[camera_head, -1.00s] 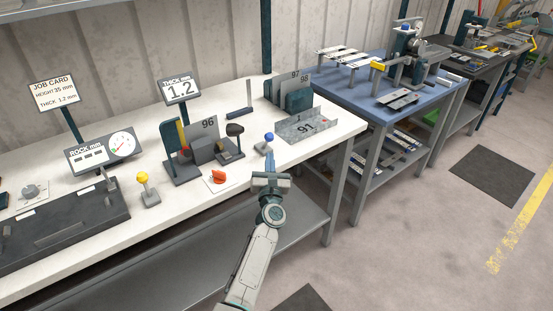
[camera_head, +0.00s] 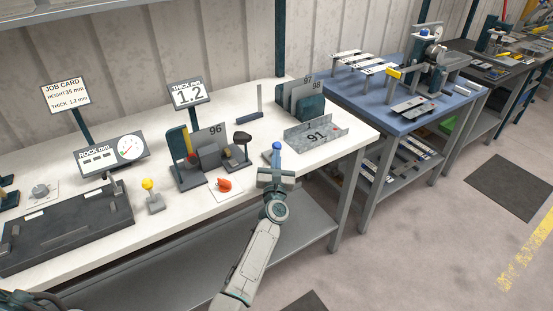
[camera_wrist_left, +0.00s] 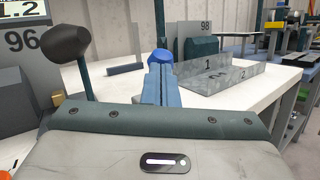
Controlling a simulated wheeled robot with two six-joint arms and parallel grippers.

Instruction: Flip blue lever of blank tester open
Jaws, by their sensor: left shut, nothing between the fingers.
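The blue lever's round blue knob (camera_head: 277,146) stands near the right part of the white bench, above a small grey base. It also shows in the left wrist view (camera_wrist_left: 161,57), straight ahead. My left gripper (camera_head: 276,161) is shut and empty, with its narrow blue fingers (camera_wrist_left: 160,83) pointing at the knob. The fingertips overlap the knob's lower edge; I cannot tell whether they touch it. The lever's shaft is hidden behind the fingers. A grey stand with a plate marked 96 (camera_head: 214,133) and a black-knobbed lever (camera_head: 242,137) is to the left. My right gripper is out of view.
A red knob (camera_head: 224,185) and a yellow-knobbed lever (camera_head: 148,185) stand to the left. A thickness display (camera_head: 188,94) reads 1.2.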

